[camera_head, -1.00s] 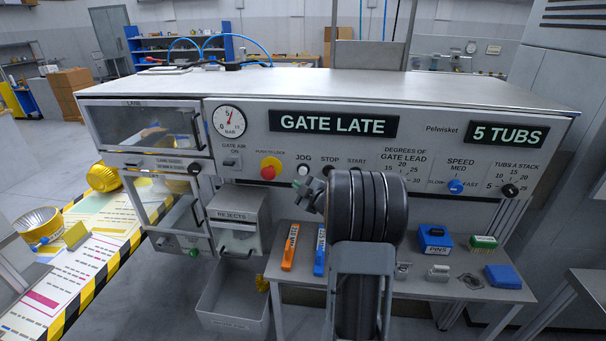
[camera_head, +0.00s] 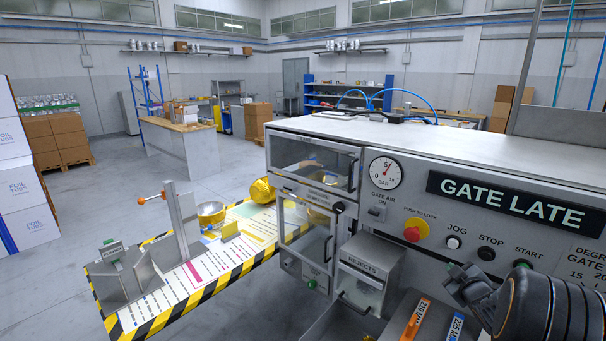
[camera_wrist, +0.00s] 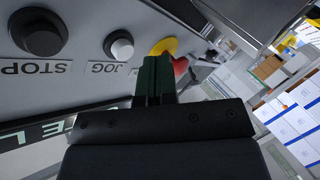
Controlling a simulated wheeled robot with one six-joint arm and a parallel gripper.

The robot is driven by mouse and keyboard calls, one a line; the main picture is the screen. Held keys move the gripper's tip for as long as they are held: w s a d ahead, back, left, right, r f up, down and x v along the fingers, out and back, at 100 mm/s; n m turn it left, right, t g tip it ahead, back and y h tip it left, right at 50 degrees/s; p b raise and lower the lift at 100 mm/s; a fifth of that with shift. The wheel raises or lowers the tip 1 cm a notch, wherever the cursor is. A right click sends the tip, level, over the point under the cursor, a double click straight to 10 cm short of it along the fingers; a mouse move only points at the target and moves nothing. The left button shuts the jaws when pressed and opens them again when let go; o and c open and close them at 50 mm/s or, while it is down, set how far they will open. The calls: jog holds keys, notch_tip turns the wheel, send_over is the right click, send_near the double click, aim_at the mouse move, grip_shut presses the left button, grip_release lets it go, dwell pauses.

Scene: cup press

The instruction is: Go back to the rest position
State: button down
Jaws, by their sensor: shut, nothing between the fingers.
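My gripper (camera_head: 458,274) is at the lower right of the head view, in front of the machine panel, below the STOP button (camera_head: 486,254) and left of the START button (camera_head: 521,264). Its dark fingers also show in the wrist view (camera_wrist: 154,80), shut together with nothing between them. In that view the panel is upside down, with the JOG button (camera_wrist: 119,46) and STOP button (camera_wrist: 38,32) left of the fingers. The red push-to-lock button (camera_head: 412,234) on its yellow ring is partly behind the fingers in the wrist view. Contact with the panel cannot be seen.
The display (camera_head: 512,203) reads GATE LATE. The rejects box (camera_head: 368,270) juts out below the panel. A striped-edge table (camera_head: 190,297) with a yellow tub stands left. Open floor lies beyond.

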jog(key=s+d+f+m+g+h, duration=0.2)
jog(key=s+f+m+g+h, duration=0.1)
jog(key=s+f+m+g, duration=0.2)
jog(key=s+a+m+g, duration=0.3)
jog(key=s+a+g, duration=0.1)
jog(key=s+a, duration=0.15)
jog(key=s+a+r+g+y, duration=0.1)
jog(key=s+a, duration=0.5)
jog(key=a, duration=0.6)
jog(key=s+a+r+g+y, duration=0.1)
jog(key=s+a+r+y, duration=0.3)
jog(key=a, duration=0.8)
notch_tip(320, 180, up, 3)
jog(key=shift+s+a+f+n, duration=0.2)
jog(key=shift+s+a+n, duration=0.1)
jog(key=shift+s, duration=0.75)
jog(key=c, duration=1.8)
grip_release()
